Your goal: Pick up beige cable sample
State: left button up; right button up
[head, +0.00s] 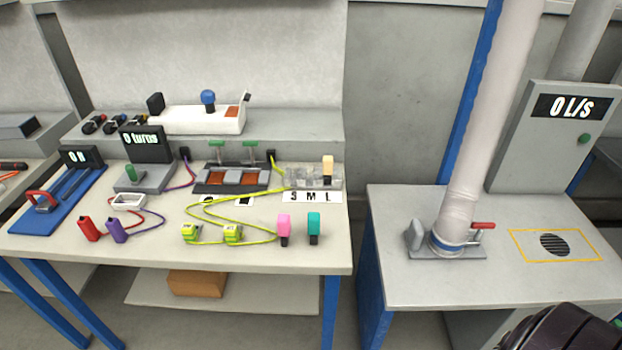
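The beige cable sample (327,167) is a small upright beige block at the right end of a clear rack (300,180) on the left workbench. I cannot tell whether it sits in the rack or on it. A label card (316,197) reading S M L lies in front of the rack. A pink sample (284,225) and a teal sample (314,225), both with dark lower ends, stand nearer the bench's front edge. Neither of my grippers shows; only a dark rounded part, probably of my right arm, enters at the bottom right.
Yellow-green connectors (233,233) and their cable lie left of the pink sample. A clamp fixture (232,177) stands left of the rack. The right bench (400,205) carries a hose and a flow panel. A gap separates the two benches.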

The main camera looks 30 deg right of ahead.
aim_at(328, 161)
jog(key=z, duration=1.25)
